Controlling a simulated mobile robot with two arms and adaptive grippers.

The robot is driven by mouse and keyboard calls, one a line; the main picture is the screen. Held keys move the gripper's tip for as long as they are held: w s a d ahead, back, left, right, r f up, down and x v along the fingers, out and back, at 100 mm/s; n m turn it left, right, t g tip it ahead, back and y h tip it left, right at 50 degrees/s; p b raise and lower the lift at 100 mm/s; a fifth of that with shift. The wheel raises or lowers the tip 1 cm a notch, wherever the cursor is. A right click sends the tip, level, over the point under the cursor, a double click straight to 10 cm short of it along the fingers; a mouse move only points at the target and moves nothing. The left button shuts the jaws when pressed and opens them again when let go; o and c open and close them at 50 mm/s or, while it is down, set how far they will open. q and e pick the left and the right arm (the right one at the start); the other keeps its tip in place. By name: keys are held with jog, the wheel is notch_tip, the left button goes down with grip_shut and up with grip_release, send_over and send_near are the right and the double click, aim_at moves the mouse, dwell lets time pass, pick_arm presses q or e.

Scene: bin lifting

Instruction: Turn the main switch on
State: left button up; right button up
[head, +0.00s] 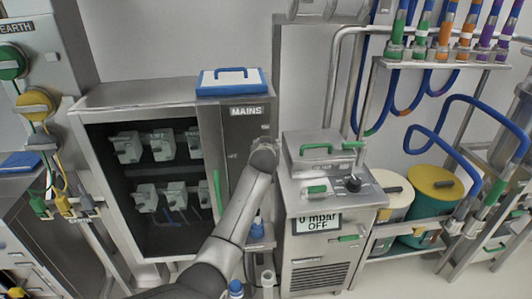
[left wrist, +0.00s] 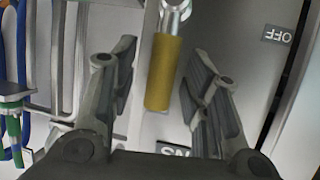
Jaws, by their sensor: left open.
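The main switch has a yellow handle (left wrist: 163,75) on a metal pivot, seen in the left wrist view against a grey panel. An OFF label (left wrist: 277,35) is upside down to its right in that view. My left gripper (left wrist: 160,62) is open, with one finger on each side of the yellow handle and a visible gap on both sides. In the head view my left gripper (head: 265,153) is at the front of the grey cabinet column (head: 240,145) under the MAINS label (head: 246,110). It hides the handle there. My right gripper is not in view.
An open cabinet (head: 100,180) with several grey breaker units stands left of the column. A metal pump unit (head: 318,255) reading 0 mbar OFF stands close on the right. Pipes and hoses (head: 405,115) fill the far right.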

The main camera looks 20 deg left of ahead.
pick_arm(q)
jog(key=v, duration=1)
jog(key=shift+s, duration=0.2)
jog(key=s+d+f+m+g+h+b, duration=0.1)
jog(key=s+d+f, duration=0.1)
jog(key=f, duration=0.9)
jog(key=s+d+f+m+g+h, duration=0.1)
jog(key=d+f+m+g, duration=0.1)
jog(key=f, duration=1)
jog(key=s+d+f+m+g+h+b, duration=0.1)
jog(key=s+f, duration=0.6)
jog(key=f, duration=0.4)
jog(key=s+d+f+m+g+h, duration=0.1)
jog(key=s+f, duration=0.5)
jog(key=f, duration=0.4)
jog(key=s+f+g, duration=0.2)
jog(key=s+f, duration=0.6)
jog(key=s, duration=0.7)
jog(key=s+f+m+g+b, duration=0.1)
jog(key=s+f+g, duration=0.1)
jog(key=s+f, duration=0.6)
jog(key=s+f+g+b, duration=0.1)
jog(key=s+f, duration=0.7)
jog(key=s, duration=1.4)
jog(key=shift+g+h, duration=0.4)
jog(key=shift+g, duration=0.4)
